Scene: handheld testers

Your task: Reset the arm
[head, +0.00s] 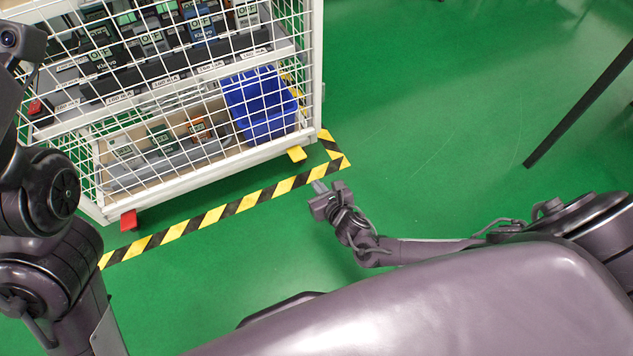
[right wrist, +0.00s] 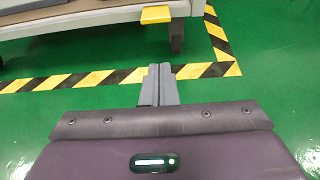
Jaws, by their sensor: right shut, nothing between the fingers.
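My right gripper (head: 318,187) is in the middle of the head view, over the green floor beside the corner of the striped tape. In the right wrist view its two grey fingers (right wrist: 160,72) are together with nothing between them. My right arm (head: 430,248) reaches in from the right edge, bent low across my body. My left arm (head: 45,200) fills the left edge of the head view. Its gripper cannot be made out there.
A white wire cage cart (head: 210,165) stands ahead on the left, holding several handheld testers and a blue bin (head: 258,103). Yellow-black tape (head: 230,207) borders its base. A dark pole (head: 580,105) is at the upper right. The green floor (head: 440,120) between is clear.

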